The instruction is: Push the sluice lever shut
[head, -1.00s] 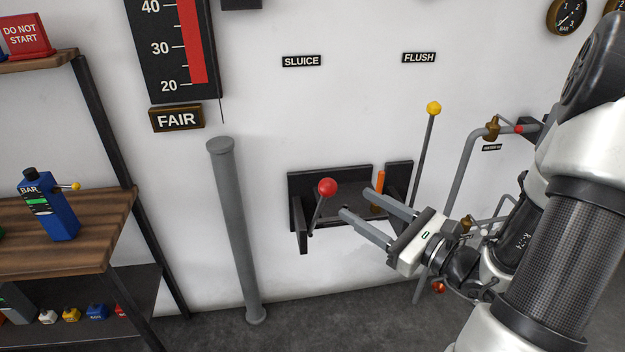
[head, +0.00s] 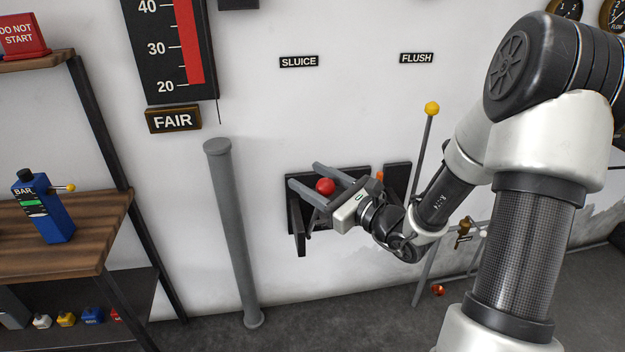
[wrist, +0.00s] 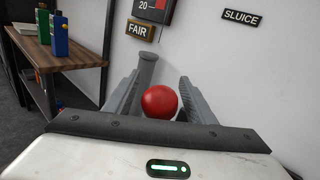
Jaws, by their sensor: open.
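The sluice lever has a red ball knob (head: 325,186) on a thin rod, in front of a dark wall bracket (head: 299,228) below the SLUICE sign (head: 299,62). My gripper (head: 304,174) is open, with one finger on each side of the red knob. In the wrist view the red knob (wrist: 160,101) sits between the two grey fingers, close to the palm. I cannot tell whether a finger touches it. My gripper and fingers hide most of the lever's rod in the head view.
A yellow-knobbed lever (head: 432,108) stands to the right below the FLUSH sign (head: 417,58). An orange stub (head: 380,175) is close to my gripper. A grey vertical pipe (head: 232,230) stands to the left. A wooden shelf (head: 60,245) holds a blue bottle-like device (head: 45,205).

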